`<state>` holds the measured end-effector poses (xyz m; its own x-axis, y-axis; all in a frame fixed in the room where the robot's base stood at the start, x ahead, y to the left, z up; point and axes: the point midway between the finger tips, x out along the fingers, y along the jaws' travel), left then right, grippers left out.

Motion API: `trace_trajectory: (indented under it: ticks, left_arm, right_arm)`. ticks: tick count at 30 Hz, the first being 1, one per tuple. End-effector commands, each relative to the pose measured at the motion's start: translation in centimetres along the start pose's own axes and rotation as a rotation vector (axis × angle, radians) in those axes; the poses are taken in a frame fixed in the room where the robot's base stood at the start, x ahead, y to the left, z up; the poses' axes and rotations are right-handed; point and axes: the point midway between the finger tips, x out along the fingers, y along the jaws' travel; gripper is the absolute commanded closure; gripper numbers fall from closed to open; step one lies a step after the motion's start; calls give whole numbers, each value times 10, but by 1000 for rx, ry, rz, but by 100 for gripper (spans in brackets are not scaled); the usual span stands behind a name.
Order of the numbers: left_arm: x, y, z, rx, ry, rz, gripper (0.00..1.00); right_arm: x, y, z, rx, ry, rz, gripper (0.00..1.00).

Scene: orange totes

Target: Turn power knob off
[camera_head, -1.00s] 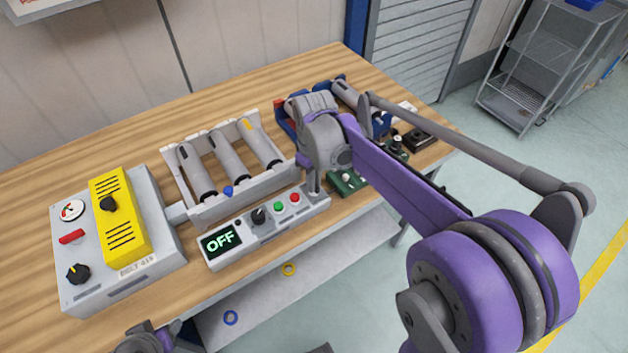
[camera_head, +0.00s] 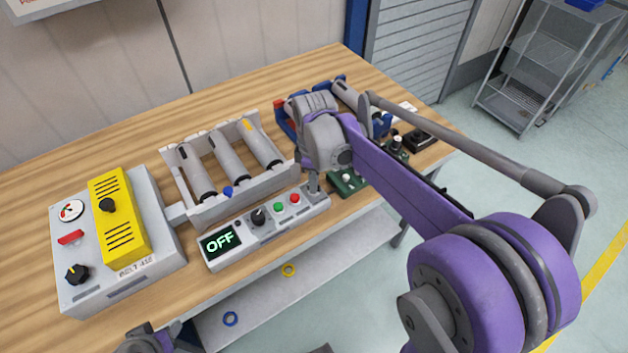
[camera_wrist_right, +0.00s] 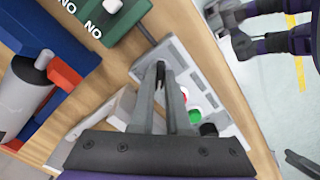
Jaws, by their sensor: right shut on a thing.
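The control panel (camera_head: 265,227) lies along the front edge of the wooden table. Its display (camera_head: 220,240) reads OFF. A black knob (camera_head: 258,217), a green button and a red button sit to the right of the display. My right gripper (camera_head: 314,185) points down at the panel's right end. In the right wrist view its fingers (camera_wrist_right: 160,70) are closed together on a small dark part, apparently a knob, mostly hidden between them. My left gripper (camera_head: 145,341) shows partly at the bottom edge, and its fingers cannot be made out.
A grey box with a yellow cover (camera_head: 119,215) stands at the left. A white tray (camera_head: 250,187) with grey cylinders sits behind the panel. A green switch box (camera_head: 347,184) and a blue holder with more cylinders are close to my right gripper. A wire shelf (camera_head: 545,70) stands at the back right.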

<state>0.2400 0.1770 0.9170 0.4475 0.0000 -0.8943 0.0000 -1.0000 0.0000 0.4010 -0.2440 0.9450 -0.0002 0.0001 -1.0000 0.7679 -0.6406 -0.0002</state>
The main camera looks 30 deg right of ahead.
Motion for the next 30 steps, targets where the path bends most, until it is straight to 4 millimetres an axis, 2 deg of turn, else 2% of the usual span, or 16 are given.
trace_trajectory:
  ticks: [11, 12, 16, 25, 30]
  left_arm:
    - [0, 0, 0, 0, 0, 0, 50]
    - [0, 0, 0, 0, 0, 0, 50]
    - [0, 0, 0, 0, 0, 0, 50]
    - [0, 0, 0, 0, 0, 0, 50]
    - [-2, 0, -2, 0, 1, 0, 50]
  right_arm:
    - [0, 0, 0, -5, 0, 1, 100]
    - [0, 0, 0, -5, 0, 1, 79]
    - [0, 0, 0, -4, 0, 1, 56]
    - [-1, 0, 0, -3, 0, 0, 56]
    - [-19, 0, 0, -3, 0, 1, 56]
